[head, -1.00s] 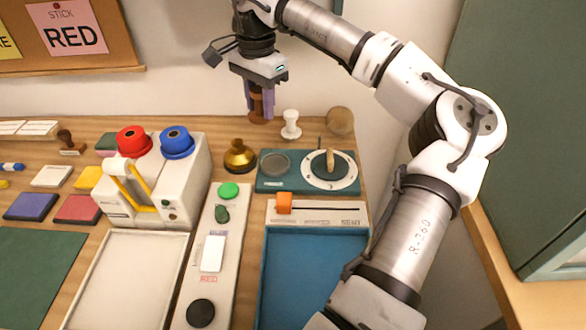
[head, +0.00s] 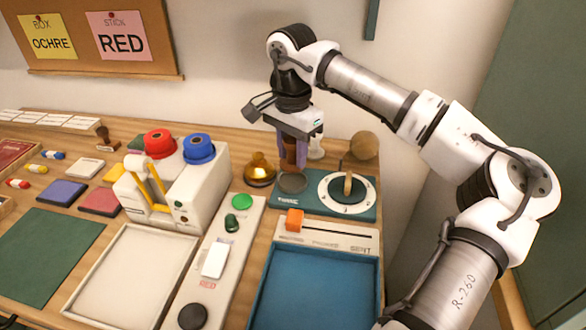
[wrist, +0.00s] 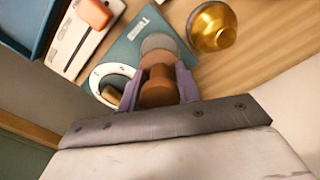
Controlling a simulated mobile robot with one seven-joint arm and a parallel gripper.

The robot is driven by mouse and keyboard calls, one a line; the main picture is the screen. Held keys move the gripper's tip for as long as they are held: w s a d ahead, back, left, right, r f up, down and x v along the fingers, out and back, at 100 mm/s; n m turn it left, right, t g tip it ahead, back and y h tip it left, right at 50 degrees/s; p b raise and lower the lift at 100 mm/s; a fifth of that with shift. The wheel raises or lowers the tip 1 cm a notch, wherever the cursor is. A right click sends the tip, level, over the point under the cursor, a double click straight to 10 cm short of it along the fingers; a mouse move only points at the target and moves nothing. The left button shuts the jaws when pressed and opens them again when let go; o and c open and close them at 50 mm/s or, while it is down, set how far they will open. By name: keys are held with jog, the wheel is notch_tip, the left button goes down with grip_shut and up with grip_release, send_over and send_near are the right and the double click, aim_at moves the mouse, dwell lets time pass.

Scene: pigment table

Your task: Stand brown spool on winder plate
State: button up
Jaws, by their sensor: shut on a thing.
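My gripper (head: 292,162) is shut on the brown spool (head: 289,152). The purple fingers hold it from both sides in the wrist view, where the spool (wrist: 158,88) looks roughly upright. The winder is a teal base (head: 318,212) with a round grey plate (head: 293,184) at its left and a white dial ring with a wooden handle at its right. The spool is just behind and above the grey plate in the head view. In the wrist view the spool's wider end overlaps the near side of the plate (wrist: 158,42). Whether they touch cannot be told.
A brass pot (head: 260,171) stands close left of the plate. A white spool-shaped piece (head: 316,147) stands behind my gripper, and a wooden ball (head: 364,146) is at the back right. The orange slider (head: 295,219) and blue tray (head: 316,286) lie in front.

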aim_at(292, 161)
jog(key=shift+f, duration=2.25)
jog(key=shift+f, duration=0.1)
jog(key=o, duration=1)
jog(key=shift+f, duration=0.1)
jog(key=shift+c, duration=0.2)
notch_tip(292, 161, up, 12)
jog(key=shift+r, duration=0.2)
